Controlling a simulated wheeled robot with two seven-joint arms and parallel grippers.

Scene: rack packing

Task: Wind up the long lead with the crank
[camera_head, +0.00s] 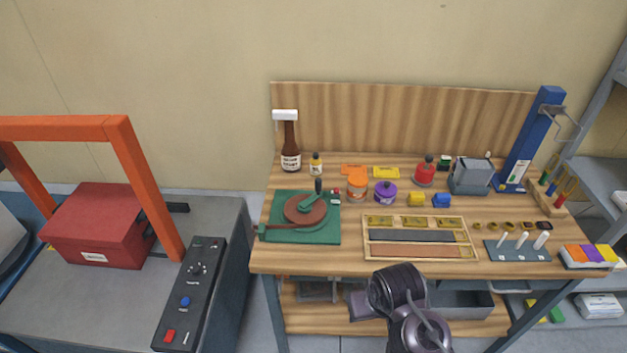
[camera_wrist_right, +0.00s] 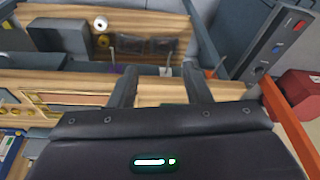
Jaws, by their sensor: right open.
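A green base plate (camera_head: 325,237) lies at the left end of the workbench. It carries a flat brown-red reel (camera_head: 303,210) with a dark upright crank handle (camera_head: 318,186) at its far edge. A small dark and reddish part sits at the plate's left edge (camera_head: 262,229). I cannot make out the long lead as a separate strand. My right gripper (camera_wrist_right: 160,76) is open and empty in the right wrist view, its fingers apart near the bench's front edge. My dark right arm shows at the bottom of the head view, well to the right of the reel. My left gripper is out of view.
Bottles, an orange can (camera_head: 357,188) and a purple pot (camera_head: 385,192) stand behind and right of the reel. A wooden tray (camera_head: 419,258) lies at mid-bench. An orange frame (camera_head: 146,190) and red box (camera_head: 95,225) stand left. Bare wood lies between plate and tray.

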